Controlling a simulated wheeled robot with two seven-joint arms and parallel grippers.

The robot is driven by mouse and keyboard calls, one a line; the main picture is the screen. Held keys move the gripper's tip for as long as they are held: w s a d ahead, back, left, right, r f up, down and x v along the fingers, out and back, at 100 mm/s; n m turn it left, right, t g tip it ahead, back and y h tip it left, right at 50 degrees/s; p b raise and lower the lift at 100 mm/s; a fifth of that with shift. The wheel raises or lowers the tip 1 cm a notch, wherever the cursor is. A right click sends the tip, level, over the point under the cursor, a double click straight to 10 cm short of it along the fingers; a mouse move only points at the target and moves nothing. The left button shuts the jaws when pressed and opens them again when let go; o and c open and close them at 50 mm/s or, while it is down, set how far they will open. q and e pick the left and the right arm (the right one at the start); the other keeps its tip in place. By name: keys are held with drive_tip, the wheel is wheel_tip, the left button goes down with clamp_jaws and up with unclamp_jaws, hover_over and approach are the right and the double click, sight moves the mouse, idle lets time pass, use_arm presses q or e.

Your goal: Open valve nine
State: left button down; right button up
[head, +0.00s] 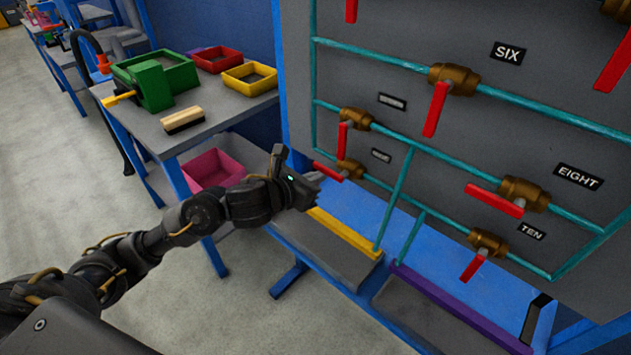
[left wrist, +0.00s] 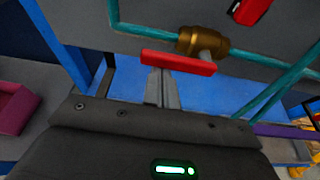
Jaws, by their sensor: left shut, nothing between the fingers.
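Valve nine appears to be the lower-left brass valve (head: 351,168) on the grey panel; the small label (head: 381,155) above it is too blurred to read. Its red handle (head: 328,171) points left, roughly along the teal pipe. In the left wrist view the brass body (left wrist: 204,41) and red handle (left wrist: 178,63) show near the top. My left gripper (head: 317,178) is shut and empty, its fingertips (left wrist: 163,76) at the handle's lower edge; I cannot tell whether they touch. My right gripper is not in view.
Another valve (head: 356,118) sits just above, its red handle (head: 342,139) hanging down close by. Valves six (head: 455,79), eight (head: 524,194) and ten (head: 489,242) are farther right. A blue ledge with a yellow-edged grey block (head: 325,250) lies below. A bench with bins (head: 250,78) stands left.

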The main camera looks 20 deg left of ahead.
use_arm(q)
drive_tip(key=shift+a, duration=0.15)
drive_tip(key=shift+s, duration=0.1)
idle(0.3)
drive_tip(key=shift+s+d+f+b, duration=0.15)
drive_tip(key=shift+s+d+b, duration=0.1)
drive_tip(key=shift+d+b, duration=0.4)
drive_tip(key=shift+d, duration=0.15)
